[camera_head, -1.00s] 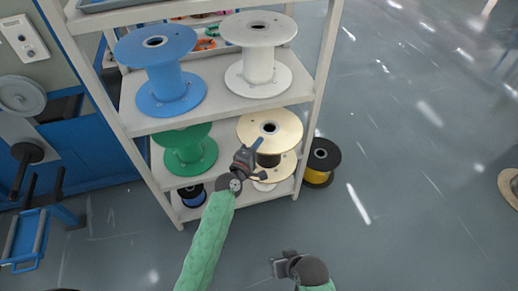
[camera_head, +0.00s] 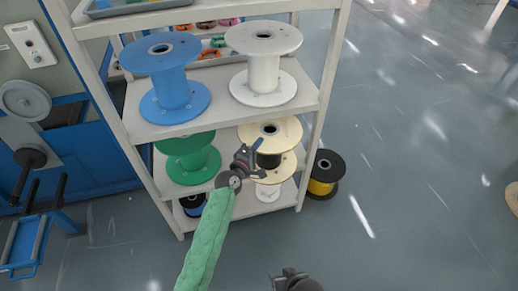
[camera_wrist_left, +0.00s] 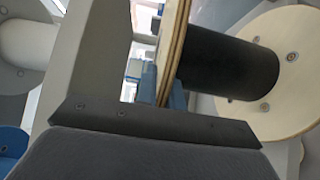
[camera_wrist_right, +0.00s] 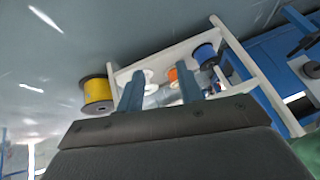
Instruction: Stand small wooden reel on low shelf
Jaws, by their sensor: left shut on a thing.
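The wooden reel (camera_head: 287,128) has pale round flanges and a black core. It stands roughly upright at the right end of the low shelf (camera_head: 226,170), its lower flange overlapping the shelf's front edge in the picture. I cannot tell whether it rests on the board. My left gripper (camera_head: 256,150) is shut on it at the front. The left wrist view shows one flange edge-on (camera_wrist_left: 173,50) at the blue fingers, the black core (camera_wrist_left: 230,62) and the other flange (camera_wrist_left: 287,60). My right gripper (camera_wrist_right: 160,90) is open and empty, low in front of the rack.
A green reel (camera_head: 190,155) stands left on the same shelf. Blue (camera_head: 172,95) and white (camera_head: 264,85) reels stand on the shelf above. A yellow-and-black reel (camera_head: 323,180) stands on the floor right of the rack. The floor in front is clear.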

